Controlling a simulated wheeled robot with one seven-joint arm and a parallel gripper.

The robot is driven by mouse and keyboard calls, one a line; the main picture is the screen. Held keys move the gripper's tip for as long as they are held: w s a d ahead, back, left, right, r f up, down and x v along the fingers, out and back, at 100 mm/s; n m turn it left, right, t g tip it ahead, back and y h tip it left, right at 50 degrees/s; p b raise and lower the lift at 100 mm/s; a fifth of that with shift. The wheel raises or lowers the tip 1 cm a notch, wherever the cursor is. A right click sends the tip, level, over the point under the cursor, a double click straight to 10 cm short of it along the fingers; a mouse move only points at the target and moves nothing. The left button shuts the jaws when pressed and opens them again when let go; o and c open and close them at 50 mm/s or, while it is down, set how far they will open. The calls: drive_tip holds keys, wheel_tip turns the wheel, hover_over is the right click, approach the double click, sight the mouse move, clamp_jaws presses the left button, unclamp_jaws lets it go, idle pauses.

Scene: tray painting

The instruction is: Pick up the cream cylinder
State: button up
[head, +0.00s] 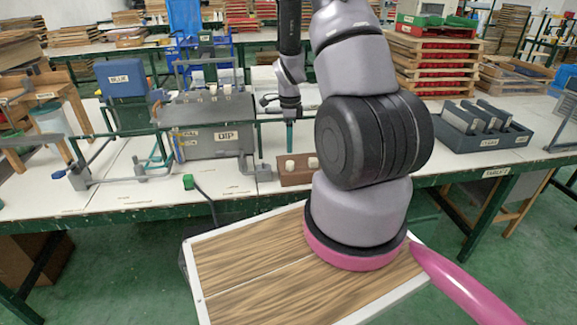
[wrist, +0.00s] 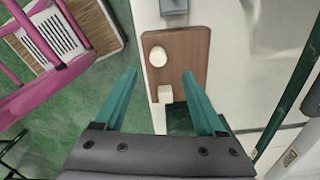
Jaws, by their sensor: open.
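In the wrist view the cream cylinder (wrist: 158,56) stands on a brown wooden block (wrist: 190,48), its round top facing the camera. A cream square piece (wrist: 165,94) sits on the same block, nearer to my gripper. My gripper (wrist: 159,74) is open, with one teal finger on each side of the picture and nothing between them held. In the head view the brown block (head: 296,179) lies on the table with two small cream pieces on top. My gripper (head: 289,147) points down just above the left piece; I cannot tell which piece is the cylinder there.
A grey box labelled DIP (head: 215,128) stands left of the block on the white table (head: 235,185). A dark slotted rack (head: 482,128) stands at the right. A small grey block (wrist: 173,6) lies beyond the brown block in the wrist view.

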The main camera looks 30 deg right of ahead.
sight(290, 162)
wheel_tip(290, 162, down, 9)
drive_tip(key=shift+s+r, duration=0.15)
drive_tip(key=shift+r, duration=0.05)
clamp_jaws()
idle(0.3)
